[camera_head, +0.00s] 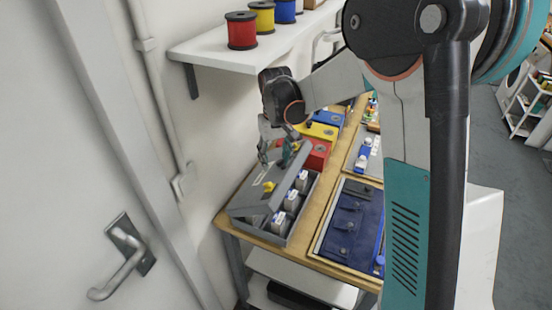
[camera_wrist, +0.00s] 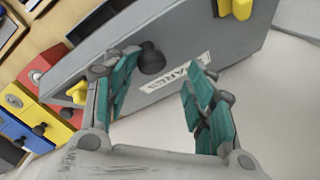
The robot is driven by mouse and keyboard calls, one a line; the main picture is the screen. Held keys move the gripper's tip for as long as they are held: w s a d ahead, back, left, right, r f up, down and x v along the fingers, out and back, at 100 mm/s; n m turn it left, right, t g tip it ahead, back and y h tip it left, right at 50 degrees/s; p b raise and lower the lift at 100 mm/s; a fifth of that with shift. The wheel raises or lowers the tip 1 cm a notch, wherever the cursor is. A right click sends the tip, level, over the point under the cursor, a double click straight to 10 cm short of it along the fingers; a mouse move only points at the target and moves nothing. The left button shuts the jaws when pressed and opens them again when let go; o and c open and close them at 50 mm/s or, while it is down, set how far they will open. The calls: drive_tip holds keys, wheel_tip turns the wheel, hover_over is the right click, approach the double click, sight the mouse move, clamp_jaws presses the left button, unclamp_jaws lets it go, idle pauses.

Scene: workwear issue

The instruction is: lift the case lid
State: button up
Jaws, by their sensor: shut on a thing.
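The grey case (camera_head: 273,235) stands open on the near left end of the wooden bench, with several white-topped items in it. Its grey lid (camera_head: 252,198) is raised and tilted above the case. My gripper (camera_head: 277,155) is at the lid's far upper part, its teal fingers on either side of it. In the wrist view the lid (camera_wrist: 215,45) shows a label ending in "ARES", yellow latches (camera_wrist: 236,8) and a black knob (camera_wrist: 151,60). The knob is at the left finger of my gripper (camera_wrist: 165,85). The exact contact is partly hidden.
Red (camera_head: 318,155), yellow (camera_head: 318,131) and blue (camera_head: 330,118) boxes stand behind the case. A tray with folded navy clothing (camera_head: 352,215) lies to its right. A shelf (camera_head: 215,50) with spools overhangs. A door handle (camera_head: 125,255) is at left.

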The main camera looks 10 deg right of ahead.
idle(0.3)
drive_tip(key=shift+s+d, duration=0.1)
drive_tip(key=shift+s, duration=0.05)
drive_tip(key=shift+s+d+f, duration=0.1)
drive_tip(key=shift+s+d, duration=0.05)
drive_tip(key=shift+d, duration=0.05)
drive_tip(key=s+d+f+b, duration=0.5)
drive_tip(key=d+f, duration=0.1)
drive_tip(key=f, duration=0.2)
wheel_tip(320, 180, up, 14)
drive_tip(key=p, duration=0.5)
drive_tip(key=shift+s+a+r+m+t+b, duration=1.05)
drive_tip(key=shift+s+t+b, duration=2.05)
drive_tip(key=shift+s, duration=7.3)
drive_tip(key=w+r+n+p, duration=0.1)
drive_tip(key=w+r+p, duration=0.2)
drive_tip(key=r+p, duration=0.2)
drive_tip(key=w+r+n+p, duration=0.2)
drive_tip(key=r+p, duration=0.3)
drive_tip(key=r, duration=0.4)
drive_tip(key=shift+w+a+g, duration=0.4)
